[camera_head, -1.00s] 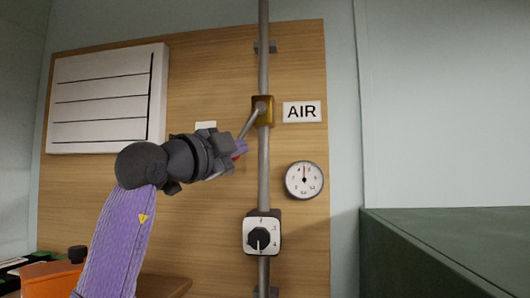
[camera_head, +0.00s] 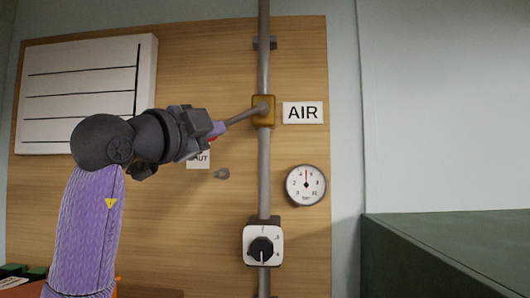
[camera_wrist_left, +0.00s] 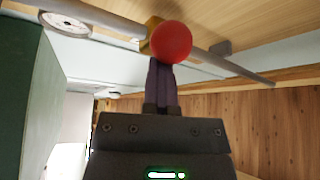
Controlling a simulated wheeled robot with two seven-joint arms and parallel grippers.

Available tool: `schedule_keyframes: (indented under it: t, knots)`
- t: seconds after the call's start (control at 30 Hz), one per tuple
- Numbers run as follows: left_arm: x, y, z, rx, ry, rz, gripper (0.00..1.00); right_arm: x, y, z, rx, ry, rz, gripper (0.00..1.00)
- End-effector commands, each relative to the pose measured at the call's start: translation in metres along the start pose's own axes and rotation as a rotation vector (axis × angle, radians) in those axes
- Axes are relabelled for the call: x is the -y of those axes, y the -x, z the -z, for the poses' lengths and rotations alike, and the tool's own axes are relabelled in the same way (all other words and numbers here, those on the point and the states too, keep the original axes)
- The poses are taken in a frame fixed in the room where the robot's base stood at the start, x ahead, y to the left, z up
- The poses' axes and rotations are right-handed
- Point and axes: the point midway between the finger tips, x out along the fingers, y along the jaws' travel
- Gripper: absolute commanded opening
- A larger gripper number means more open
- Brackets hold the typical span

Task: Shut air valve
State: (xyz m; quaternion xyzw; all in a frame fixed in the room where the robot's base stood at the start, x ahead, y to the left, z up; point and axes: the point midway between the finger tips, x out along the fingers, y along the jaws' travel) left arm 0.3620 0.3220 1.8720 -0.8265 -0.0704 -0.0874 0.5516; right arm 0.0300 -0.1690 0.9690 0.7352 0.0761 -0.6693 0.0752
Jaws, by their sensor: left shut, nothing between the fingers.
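The air valve has a brass-coloured body (camera_head: 263,110) on a vertical grey pipe, beside the AIR sign (camera_head: 302,113). Its grey lever (camera_head: 240,117) points left and slightly down, toward my left fingers. The lever's red knob (camera_wrist_left: 171,41) shows in the left wrist view right at the fingertips; in the head view it is mostly hidden. My left gripper (camera_head: 218,128) is shut with nothing between the fingers, at the lever's end. It also shows in the wrist view (camera_wrist_left: 161,68). Whether it touches the knob I cannot tell. My right gripper is not in view.
A partly hidden label (camera_head: 198,160) ending in "UT" is below my gripper, with a small grey stud (camera_head: 221,174) beside it. A pressure gauge (camera_head: 306,185) and a black-knobbed dial (camera_head: 262,246) are lower. A white lined board (camera_head: 85,95) is at left.

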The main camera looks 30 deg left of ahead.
Motion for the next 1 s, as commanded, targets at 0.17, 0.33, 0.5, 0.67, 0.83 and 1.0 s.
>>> schedule_keyframes:
  t: [0.17,0.33,0.5,0.67,0.83,1.0]
  knots:
    - [0.015,-0.001,0.0,0.004,-0.018,-0.013,0.0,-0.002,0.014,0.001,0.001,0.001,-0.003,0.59]
    - [0.026,-0.002,0.002,0.005,-0.106,-0.063,0.0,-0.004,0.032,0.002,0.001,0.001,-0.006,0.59]
    - [0.03,-0.002,0.002,0.003,-0.174,-0.102,0.0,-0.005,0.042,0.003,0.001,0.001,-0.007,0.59]
    - [0.033,-0.002,0.002,0.003,-0.212,-0.124,0.0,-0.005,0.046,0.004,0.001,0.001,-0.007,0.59]
    - [0.033,-0.002,0.002,0.002,-0.23,-0.135,0.0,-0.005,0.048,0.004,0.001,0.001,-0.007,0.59]
    - [0.033,-0.002,0.002,0.002,-0.233,-0.137,0.0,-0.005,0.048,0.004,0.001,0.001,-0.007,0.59]
